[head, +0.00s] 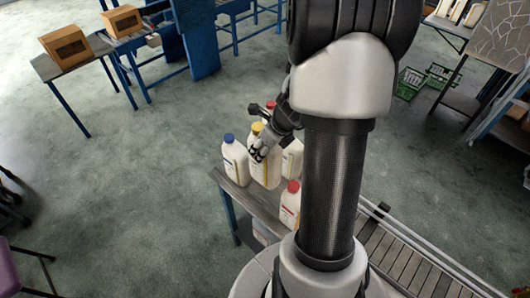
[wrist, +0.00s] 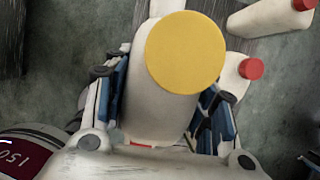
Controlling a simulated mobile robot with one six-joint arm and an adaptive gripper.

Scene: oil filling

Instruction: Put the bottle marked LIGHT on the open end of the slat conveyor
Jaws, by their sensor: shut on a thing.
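My gripper (head: 262,150) is shut on a white bottle with a yellow cap (head: 265,172). The bottle is upright over the small table (head: 232,187); I cannot tell whether its base touches the top. In the wrist view the yellow cap (wrist: 186,52) is between the blue-padded fingers (wrist: 165,100), which flank the bottle's body. No marking LIGHT can be read on any bottle. The slat conveyor (head: 400,262) runs to the lower right, partly hidden behind my arm.
A blue-capped bottle (head: 234,160) stands left of the held one. Red-capped bottles stand behind and to its right, one nearer the front (head: 290,205). Red caps also show in the wrist view (wrist: 251,69). Cardboard boxes (head: 66,47) and green crates (head: 410,83) are farther off.

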